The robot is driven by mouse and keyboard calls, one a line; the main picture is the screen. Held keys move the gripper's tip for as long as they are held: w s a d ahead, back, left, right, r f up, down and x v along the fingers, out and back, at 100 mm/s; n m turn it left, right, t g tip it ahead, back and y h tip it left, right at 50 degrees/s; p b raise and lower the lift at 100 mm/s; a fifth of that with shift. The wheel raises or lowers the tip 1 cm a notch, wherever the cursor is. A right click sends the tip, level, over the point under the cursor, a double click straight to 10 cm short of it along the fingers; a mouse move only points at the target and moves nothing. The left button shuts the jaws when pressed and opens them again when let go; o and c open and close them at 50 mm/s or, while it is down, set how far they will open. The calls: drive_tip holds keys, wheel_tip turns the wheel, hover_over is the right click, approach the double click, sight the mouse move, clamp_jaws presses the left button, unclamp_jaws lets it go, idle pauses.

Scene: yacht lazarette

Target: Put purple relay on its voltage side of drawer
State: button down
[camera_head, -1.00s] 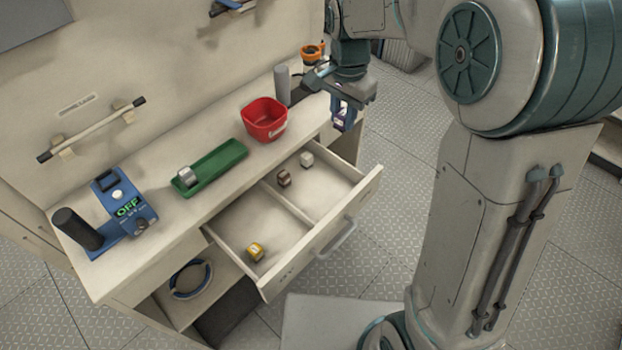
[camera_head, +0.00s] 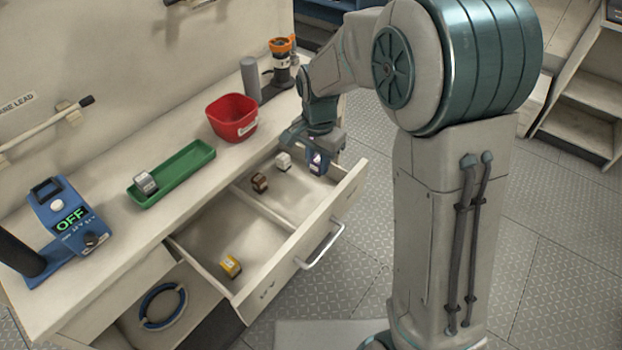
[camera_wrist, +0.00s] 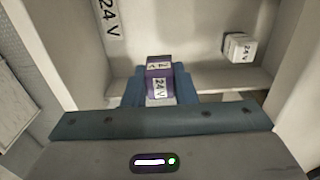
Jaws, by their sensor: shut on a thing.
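The purple relay (camera_wrist: 158,70) shows in the wrist view with a "24 V" label on it. My gripper (camera_head: 315,165) is shut on the relay, and its blue fingers sit on both sides of it. In the head view the gripper is over the far right compartment of the open drawer (camera_head: 318,228). The wrist view shows the relay over that compartment, whose wall bears a "24 V" label. I cannot tell whether the relay touches the drawer floor. A white relay (camera_wrist: 240,47) marked "24 V" lies in the same compartment.
A brown relay (camera_head: 260,183) lies in the far compartment near the divider. A yellow relay (camera_head: 231,266) lies in the near compartment.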

sight(317, 186)
drive_tip(key=shift+f+b, duration=0.3)
drive_tip(key=shift+f, duration=2.3)
drive_tip(key=c, duration=1.2)
unclamp_jaws()
